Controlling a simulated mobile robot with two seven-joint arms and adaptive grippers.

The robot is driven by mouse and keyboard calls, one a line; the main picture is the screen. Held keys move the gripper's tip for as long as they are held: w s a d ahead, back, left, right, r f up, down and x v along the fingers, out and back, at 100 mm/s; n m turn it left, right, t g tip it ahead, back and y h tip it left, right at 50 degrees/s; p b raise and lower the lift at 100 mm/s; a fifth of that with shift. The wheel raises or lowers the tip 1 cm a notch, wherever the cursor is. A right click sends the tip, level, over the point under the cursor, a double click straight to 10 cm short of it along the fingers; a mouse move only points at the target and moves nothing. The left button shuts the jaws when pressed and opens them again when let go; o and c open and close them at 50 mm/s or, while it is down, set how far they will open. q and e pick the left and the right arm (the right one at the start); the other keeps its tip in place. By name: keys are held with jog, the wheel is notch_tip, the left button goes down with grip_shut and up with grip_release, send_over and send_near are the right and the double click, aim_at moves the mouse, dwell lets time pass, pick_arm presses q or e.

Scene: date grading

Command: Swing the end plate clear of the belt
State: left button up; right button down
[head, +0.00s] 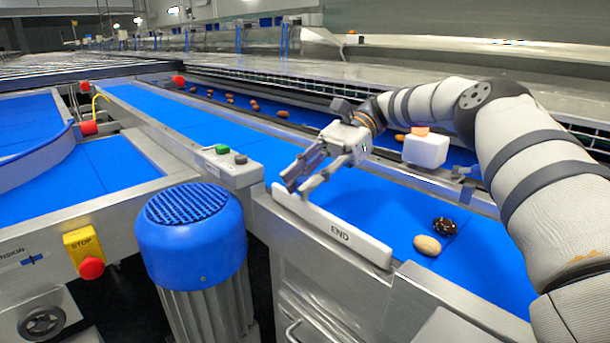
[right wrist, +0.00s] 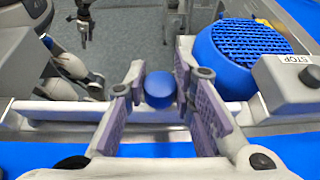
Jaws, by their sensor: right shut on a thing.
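The end plate (head: 332,229) is a long pale bar marked END. It lies along the near side of the blue belt (head: 365,205), beside the metal frame. My right gripper (head: 291,187) is over the plate's left end, its fingers pointing down. In the right wrist view, the fingers of my right gripper (right wrist: 160,92) are shut on a blue round knob (right wrist: 160,90) above the pale plate (right wrist: 62,110). The knob is hidden by the fingers in the head view. My left gripper does not show in the head view.
A tan date (head: 427,245) and a dark date (head: 445,226) lie on the belt right of the plate. A blue motor (head: 190,235) stands at the near left. A button box (head: 233,168) sits on the frame left of my gripper. A white block (head: 426,150) stands behind.

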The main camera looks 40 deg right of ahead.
jog(key=shift+a+f+g, duration=0.1)
jog(key=shift+a+g, duration=0.25)
jog(key=shift+g, duration=0.05)
jog(key=c, duration=1.3)
grip_release()
jog(key=shift+a, duration=0.15)
jog(key=shift+c, duration=0.2)
jog(key=shift+n, duration=0.3)
notch_tip(320, 180, up, 10)
jog(key=shift+r, duration=0.1)
